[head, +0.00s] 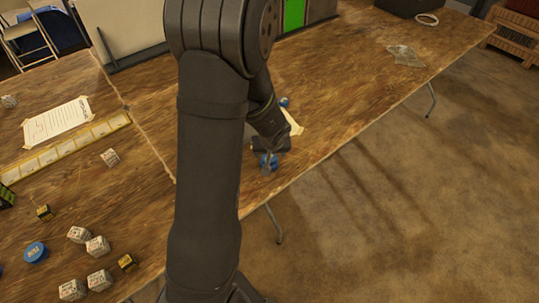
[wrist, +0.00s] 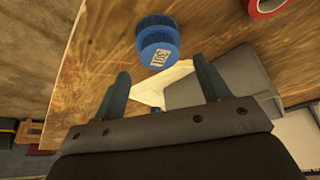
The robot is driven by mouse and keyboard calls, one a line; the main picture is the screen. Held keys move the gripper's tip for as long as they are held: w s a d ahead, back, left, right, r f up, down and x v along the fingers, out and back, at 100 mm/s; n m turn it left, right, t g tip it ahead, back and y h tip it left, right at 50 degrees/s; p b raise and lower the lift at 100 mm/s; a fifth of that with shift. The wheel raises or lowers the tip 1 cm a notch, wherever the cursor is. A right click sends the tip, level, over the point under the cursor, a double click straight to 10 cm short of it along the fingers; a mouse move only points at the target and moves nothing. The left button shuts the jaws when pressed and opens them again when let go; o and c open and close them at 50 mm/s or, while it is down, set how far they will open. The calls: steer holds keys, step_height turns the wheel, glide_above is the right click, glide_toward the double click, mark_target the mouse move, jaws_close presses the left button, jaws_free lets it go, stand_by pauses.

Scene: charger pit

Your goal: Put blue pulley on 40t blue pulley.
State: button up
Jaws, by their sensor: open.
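My gripper (wrist: 161,68) is open, and nothing is between its fingers. In the wrist view, a blue pulley (wrist: 159,45) with a white label that seems to read 30T lies just beyond the fingertips. A darker blue ribbed pulley (wrist: 156,22) adjoins it; they look stacked, but I cannot tell for certain. In the head view, a blue pulley (head: 268,162) shows right at my gripper (head: 269,148), partly covered. A small blue object (head: 284,102) shows behind my arm. A blue disc (head: 35,252) lies at the lower left. No 40t label is readable.
Several printed white cubes (head: 97,247) and small black-and-yellow blocks (head: 43,212) lie on the left of the wooden table (head: 340,85). A red ring (wrist: 267,6) and white paper (wrist: 170,84) show in the wrist view. The table's front edge is close to my gripper.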

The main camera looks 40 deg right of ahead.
steer(key=v, duration=0.8)
steer(key=shift+f, duration=0.1)
steer(key=x, duration=1.2)
steer(key=shift+r, duration=0.5)
steer(key=shift+f, duration=0.1)
